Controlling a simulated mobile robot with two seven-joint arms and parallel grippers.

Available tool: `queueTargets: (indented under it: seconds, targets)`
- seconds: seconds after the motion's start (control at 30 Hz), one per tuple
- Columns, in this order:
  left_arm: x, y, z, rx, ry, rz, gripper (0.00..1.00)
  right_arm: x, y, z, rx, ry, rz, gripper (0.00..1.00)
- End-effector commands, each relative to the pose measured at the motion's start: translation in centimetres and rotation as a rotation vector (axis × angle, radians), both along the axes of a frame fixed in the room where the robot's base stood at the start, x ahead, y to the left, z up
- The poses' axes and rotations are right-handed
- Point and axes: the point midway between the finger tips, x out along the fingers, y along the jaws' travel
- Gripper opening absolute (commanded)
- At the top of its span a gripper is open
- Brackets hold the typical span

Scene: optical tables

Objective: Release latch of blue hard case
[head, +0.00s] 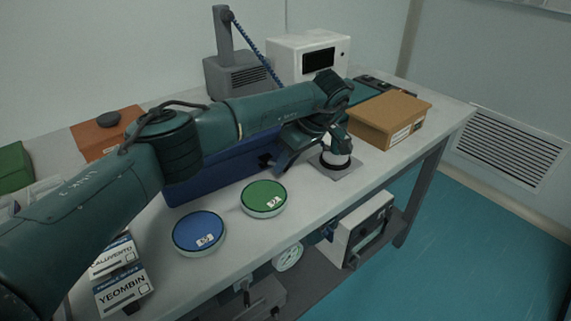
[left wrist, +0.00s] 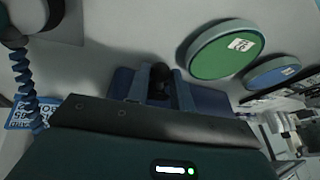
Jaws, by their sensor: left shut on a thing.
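The blue hard case (head: 218,163) sits on the bench behind the two round tins, partly hidden by my left arm. A small black latch (head: 265,161) shows on its front face. My left gripper (head: 284,168) is at the right part of the case's front, at the latch. In the left wrist view, the gripper's fingers (left wrist: 160,88) are closed around the dark latch (left wrist: 160,76) in front of the blue case (left wrist: 122,82). The case lid looks shut. My right gripper is not in view.
A green-lidded tin (head: 263,196) and a blue-lidded tin (head: 199,231) stand in front of the case. A cardboard box (head: 388,118) is at the right, a white instrument (head: 307,56) at the back. Small labelled boxes (head: 122,286) lie at the front left.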

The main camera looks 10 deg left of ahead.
Motion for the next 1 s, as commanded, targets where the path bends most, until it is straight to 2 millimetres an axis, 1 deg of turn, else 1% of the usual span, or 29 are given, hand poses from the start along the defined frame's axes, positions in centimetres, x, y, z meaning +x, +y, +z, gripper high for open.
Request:
queueTargets:
  seconds: [0.2, 0.57, 0.6, 0.83, 1.0]
  targets:
    - [0.21, 0.02, 0.08, 0.001, -0.002, 0.031, 0.0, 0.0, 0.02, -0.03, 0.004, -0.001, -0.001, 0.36]
    - [0.25, 0.02, 0.12, 0.0, -0.003, 0.032, 0.0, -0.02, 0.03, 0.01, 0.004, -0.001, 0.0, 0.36]
    - [0.25, 0.02, 0.12, 0.0, -0.003, 0.032, 0.26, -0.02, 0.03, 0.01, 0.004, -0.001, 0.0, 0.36]
    - [0.2, 0.0, 0.05, 0.0, -0.002, 0.03, 0.45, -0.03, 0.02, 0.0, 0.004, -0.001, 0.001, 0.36]
    - [0.18, 0.0, 0.02, 0.001, 0.0, 0.03, 0.45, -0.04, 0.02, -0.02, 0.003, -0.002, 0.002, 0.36]
